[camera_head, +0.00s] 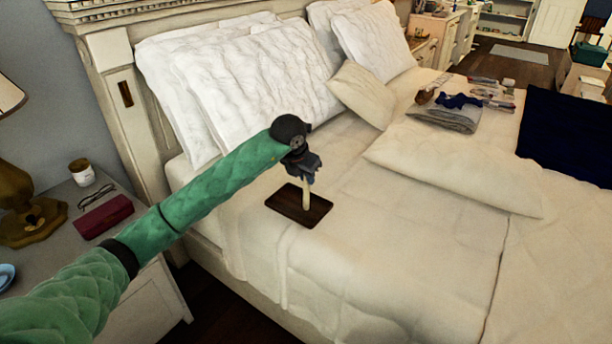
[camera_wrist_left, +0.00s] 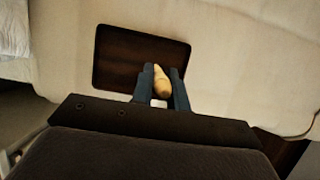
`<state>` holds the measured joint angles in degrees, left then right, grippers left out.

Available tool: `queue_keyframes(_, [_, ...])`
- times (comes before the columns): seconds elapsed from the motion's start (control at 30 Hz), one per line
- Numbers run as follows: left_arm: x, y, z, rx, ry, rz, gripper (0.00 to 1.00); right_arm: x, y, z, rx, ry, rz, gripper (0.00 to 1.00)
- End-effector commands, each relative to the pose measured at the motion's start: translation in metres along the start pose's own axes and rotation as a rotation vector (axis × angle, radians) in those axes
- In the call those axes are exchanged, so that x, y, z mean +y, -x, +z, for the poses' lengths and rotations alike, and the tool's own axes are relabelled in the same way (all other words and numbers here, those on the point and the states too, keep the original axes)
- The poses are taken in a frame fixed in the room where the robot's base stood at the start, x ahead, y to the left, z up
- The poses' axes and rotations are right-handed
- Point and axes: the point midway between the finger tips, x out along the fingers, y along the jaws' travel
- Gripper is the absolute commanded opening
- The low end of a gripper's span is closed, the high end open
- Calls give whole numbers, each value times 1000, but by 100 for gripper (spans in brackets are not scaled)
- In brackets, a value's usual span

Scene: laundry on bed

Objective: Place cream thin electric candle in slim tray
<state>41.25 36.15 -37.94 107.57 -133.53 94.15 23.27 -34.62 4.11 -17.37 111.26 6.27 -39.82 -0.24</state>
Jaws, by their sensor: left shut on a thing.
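The cream thin electric candle (camera_head: 306,195) is upright in the head view, held in my left gripper (camera_head: 304,178). In the left wrist view the candle (camera_wrist_left: 162,84) sits between the two fingers of the left gripper (camera_wrist_left: 162,82), which is shut on it. The slim tray (camera_head: 288,205) is dark brown and lies flat on the bed near its left edge. The tray also shows in the left wrist view (camera_wrist_left: 115,60). The candle's lower end is over the tray in the head view; I cannot tell whether it touches. My right gripper is not in view.
The bed (camera_head: 400,240) is mostly clear in front. White pillows (camera_head: 255,85) lean at the headboard. Folded clothes (camera_head: 447,115) lie further back. A nightstand (camera_head: 60,225) at left holds a lamp (camera_head: 25,200), a red case (camera_head: 104,216), glasses and a small candle jar (camera_head: 81,172).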

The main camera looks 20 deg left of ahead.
Motion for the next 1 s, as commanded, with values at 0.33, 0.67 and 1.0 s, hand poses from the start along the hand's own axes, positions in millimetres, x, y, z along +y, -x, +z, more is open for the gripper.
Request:
queue_keyframes(0.33, [0,-2,-1,0,0,0,22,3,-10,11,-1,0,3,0])
queue_keyframes(0.67, [0,-2,-1,0,0,0,38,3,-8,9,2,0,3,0])
queue_keyframes(1.0, [0,27,1,-3,-1,1,38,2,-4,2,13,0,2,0])
